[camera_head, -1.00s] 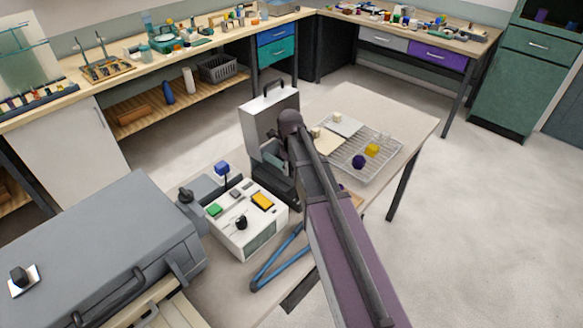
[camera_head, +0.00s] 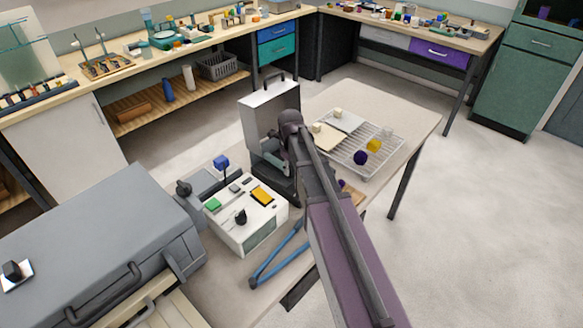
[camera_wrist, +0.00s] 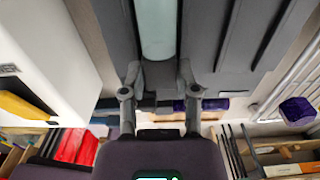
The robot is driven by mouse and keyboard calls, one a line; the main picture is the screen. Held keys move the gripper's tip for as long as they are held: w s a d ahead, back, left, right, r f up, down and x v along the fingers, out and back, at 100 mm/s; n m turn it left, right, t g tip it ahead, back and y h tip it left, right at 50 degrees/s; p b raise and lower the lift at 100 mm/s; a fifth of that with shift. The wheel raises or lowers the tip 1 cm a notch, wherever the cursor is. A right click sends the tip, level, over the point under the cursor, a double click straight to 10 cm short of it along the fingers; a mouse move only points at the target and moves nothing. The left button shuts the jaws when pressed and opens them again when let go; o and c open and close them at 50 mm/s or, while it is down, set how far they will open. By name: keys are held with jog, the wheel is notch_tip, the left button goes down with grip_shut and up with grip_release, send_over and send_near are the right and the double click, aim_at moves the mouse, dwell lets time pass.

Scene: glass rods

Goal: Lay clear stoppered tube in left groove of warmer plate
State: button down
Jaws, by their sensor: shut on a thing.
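My gripper (camera_wrist: 158,76) is shut on the clear stoppered tube (camera_wrist: 157,28), a pale, glassy cylinder running up out of the wrist view. In the head view, my arm hides the tube and much of the warmer plate (camera_head: 262,180).
A white control box (camera_head: 245,220) stands close left of the plate, and a silver case (camera_head: 262,118) behind it. Blue-handled tool (camera_head: 278,262) lies in front.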

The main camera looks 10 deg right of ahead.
jog(key=shift+f, duration=0.25)
dwell(0.4)
jog(key=shift+c, duration=1.4)
grip_release()
jog(key=shift+r, duration=0.1)
